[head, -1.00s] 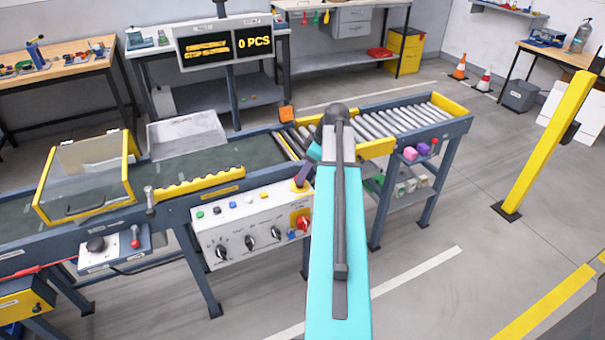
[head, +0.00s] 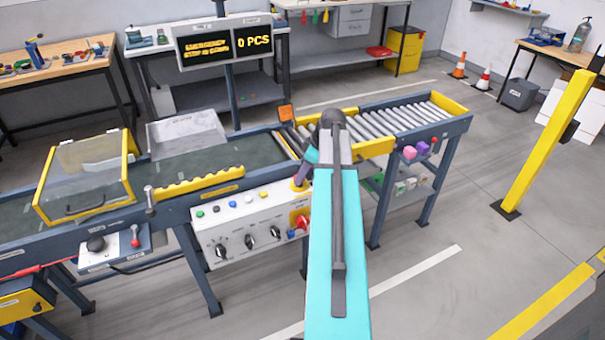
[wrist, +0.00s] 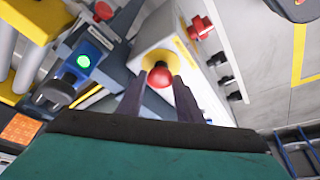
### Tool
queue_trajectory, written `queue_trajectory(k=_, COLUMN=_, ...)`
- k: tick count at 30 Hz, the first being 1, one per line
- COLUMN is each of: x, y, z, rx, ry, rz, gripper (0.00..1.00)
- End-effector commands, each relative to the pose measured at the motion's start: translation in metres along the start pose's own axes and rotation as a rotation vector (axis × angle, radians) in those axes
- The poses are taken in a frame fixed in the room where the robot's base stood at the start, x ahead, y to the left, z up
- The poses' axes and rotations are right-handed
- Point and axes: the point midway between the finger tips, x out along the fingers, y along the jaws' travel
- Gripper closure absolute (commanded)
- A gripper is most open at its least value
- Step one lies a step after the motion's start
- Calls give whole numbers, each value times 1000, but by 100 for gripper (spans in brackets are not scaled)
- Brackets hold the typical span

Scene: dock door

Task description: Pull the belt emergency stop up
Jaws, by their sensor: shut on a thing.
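The belt emergency stop is a red mushroom button (wrist: 159,75) on a yellow base, on top of the white control box (wrist: 150,42). In the wrist view my gripper (wrist: 159,82) has one dark finger on each side of the red button and is shut on it. The fingers hide parts of its sides. In the head view the yellow base (head: 300,185) shows at the box's top right corner, and my arm and fingers hide the red button. I cannot tell whether the button is raised or pressed.
The control box front has several black knobs (head: 250,241) and a red rotary switch (head: 302,222). The conveyor belt (head: 225,155) runs behind it, with rollers (head: 385,122) at right and a clear guard (head: 88,175) at left. A display (head: 222,45) shows yellow text and "0 PCS".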

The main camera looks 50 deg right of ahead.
Motion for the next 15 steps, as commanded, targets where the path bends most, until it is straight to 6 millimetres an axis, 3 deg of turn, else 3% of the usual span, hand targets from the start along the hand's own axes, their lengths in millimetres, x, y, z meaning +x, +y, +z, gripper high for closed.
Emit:
queue_trajectory(k=8, x=-17, y=0, z=-8, rx=-1, ry=2, rz=-1, gripper=100)
queue_trajectory(k=15, x=-19, y=0, z=-9, rx=-1, ry=4, rz=0, gripper=100)
